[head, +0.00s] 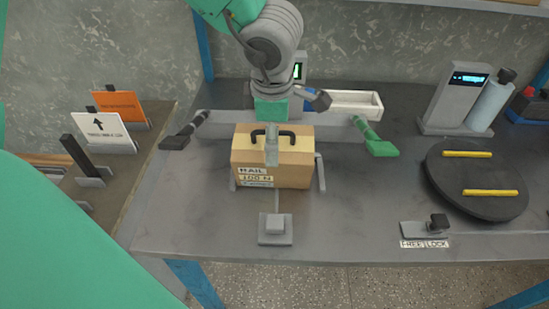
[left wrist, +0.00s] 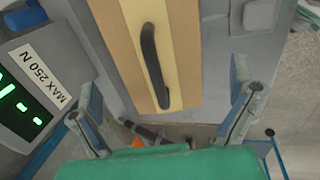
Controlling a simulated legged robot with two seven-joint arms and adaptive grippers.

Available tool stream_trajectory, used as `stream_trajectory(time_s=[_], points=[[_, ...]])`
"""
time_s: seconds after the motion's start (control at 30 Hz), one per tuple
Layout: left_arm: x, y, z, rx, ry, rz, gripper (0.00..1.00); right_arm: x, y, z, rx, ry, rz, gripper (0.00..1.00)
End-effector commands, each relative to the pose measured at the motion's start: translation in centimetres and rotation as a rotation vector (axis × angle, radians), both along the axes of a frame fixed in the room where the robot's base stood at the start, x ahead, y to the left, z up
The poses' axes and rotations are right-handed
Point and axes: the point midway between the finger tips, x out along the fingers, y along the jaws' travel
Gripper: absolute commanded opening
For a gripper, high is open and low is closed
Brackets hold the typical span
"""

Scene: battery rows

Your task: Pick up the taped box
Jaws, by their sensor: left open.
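The taped box (head: 298,168) is brown cardboard with a paler tape strip, a black handle (head: 285,132) on top and labels reading "RAIL" and "100 N" on its front. It stands upright mid-table. In the left wrist view the box (left wrist: 115,35) fills the upper middle, its handle (left wrist: 152,62) running lengthwise. My left gripper (head: 271,142) is above the box. It is open and empty, its fingers (left wrist: 165,105) wide apart on either side of the box's width. One finger hides part of the handle and front. I cannot tell whether it touches the box. My right gripper is not in view.
A grey fixture rail (head: 340,125) and a white tray (head: 357,103) lie behind the box. A display (left wrist: 25,100) marked "MAX 250 N" stands close by. A button pad (head: 275,236) is in front. A dark turntable (head: 455,190) with yellow bars is at right.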

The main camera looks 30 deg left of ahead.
Motion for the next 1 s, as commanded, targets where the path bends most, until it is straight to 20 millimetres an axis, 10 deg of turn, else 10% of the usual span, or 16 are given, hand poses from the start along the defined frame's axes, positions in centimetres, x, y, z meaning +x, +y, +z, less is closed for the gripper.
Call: stream_trajectory(time_s=[0.57,0.77,1.0], points=[[1.1,1.0,-4.6,0.001,0.000,0.000,1.00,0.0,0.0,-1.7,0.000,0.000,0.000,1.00],[1.2,1.0,-4.6,0.001,0.000,0.000,0.34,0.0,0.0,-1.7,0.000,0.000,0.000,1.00],[1.4,0.9,-4.4,0.001,-0.004,-0.001,0.34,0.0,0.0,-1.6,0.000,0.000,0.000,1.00]])
